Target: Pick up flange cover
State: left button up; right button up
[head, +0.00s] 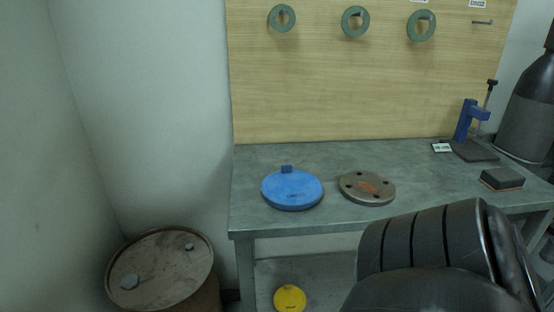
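A round blue cover (292,189) with a small raised tab at its back edge lies flat on the left part of the grey workbench (330,157). It looks like the flange cover. A round metal flange (367,188) with bolt holes and a rusty centre lies to its right, apart from it. A dark segmented part of my own arm fills the lower right of the head view and hides part of the bench front. Neither of my grippers shows.
A rusty drum (160,268) stands left of the bench. A yellow disc (289,298) is below the bench top. Green rings (355,22) hang on the wooden board (320,90). A blue stand (468,120), a dark block (502,179) and a grey cylinder (528,120) are at the right.

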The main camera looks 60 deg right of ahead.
aim_at(289, 188)
jog(key=z, duration=2.2)
